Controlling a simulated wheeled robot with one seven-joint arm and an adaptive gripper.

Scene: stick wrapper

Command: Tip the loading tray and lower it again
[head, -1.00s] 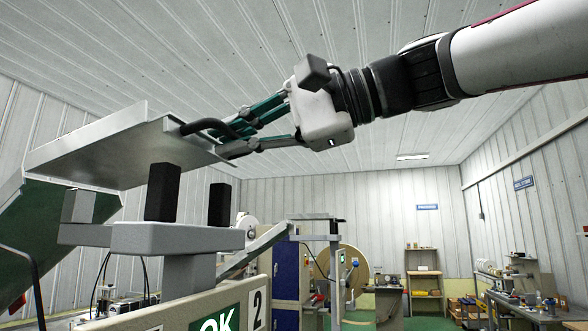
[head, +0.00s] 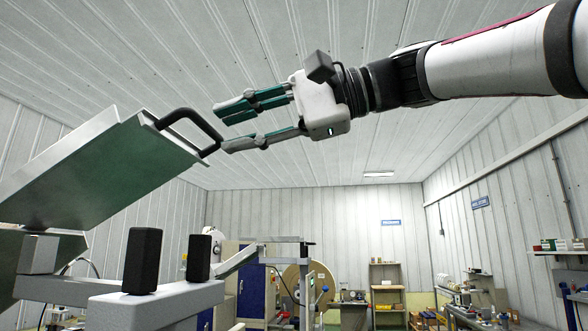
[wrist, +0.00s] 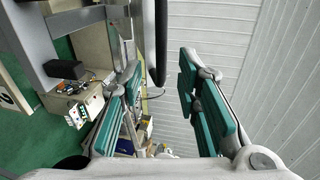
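The loading tray (head: 110,170) is a grey metal plate on the left in the head view. It is tilted, its handle end raised, and its greenish underside shows. A black bar handle (head: 188,118) sticks out from its raised right end. My gripper (head: 222,129) is open at the outer end of the handle, with its teal-padded fingers apart. In the wrist view the black handle (wrist: 157,42) runs between and just past the fingertips of my gripper (wrist: 157,72). The fingers do not close on it; whether one touches it I cannot tell.
Two black posts (head: 142,260) stand on a grey bracket (head: 170,304) below the tray. Behind are a wooden reel (head: 300,283), shelving (head: 387,283) and a workbench (head: 470,300) by the right wall. The air right of the tray is clear under my arm.

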